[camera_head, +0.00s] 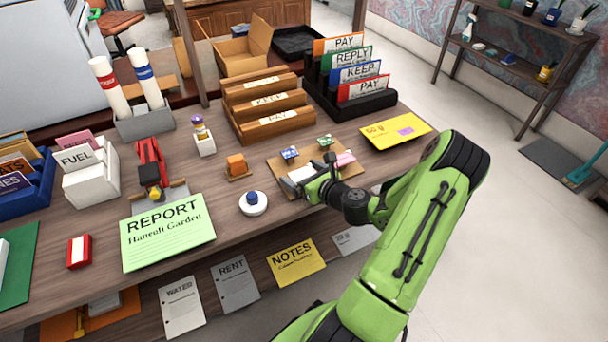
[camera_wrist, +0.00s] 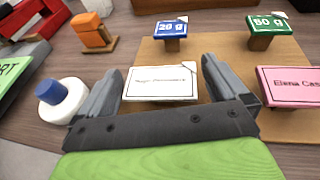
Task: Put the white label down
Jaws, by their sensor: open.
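The white label (camera_wrist: 161,84), with small dark print, is on the tan board (camera_wrist: 195,57), near its left edge. In the wrist view it lies between the two fingers of my gripper (camera_wrist: 162,72), which are open with a gap at the label's right side. The left finger is close to the label's left end; I cannot tell if they touch. In the head view the white label (camera_head: 300,173) is partly hidden by my gripper (camera_head: 303,182). What bears the label from below is hidden.
The board also holds a blue "20 g" tag (camera_wrist: 171,30), a green "50 g" tag (camera_wrist: 268,27) and a pink label (camera_wrist: 290,86) close on the right. A yellow envelope (camera_head: 396,131) lies right.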

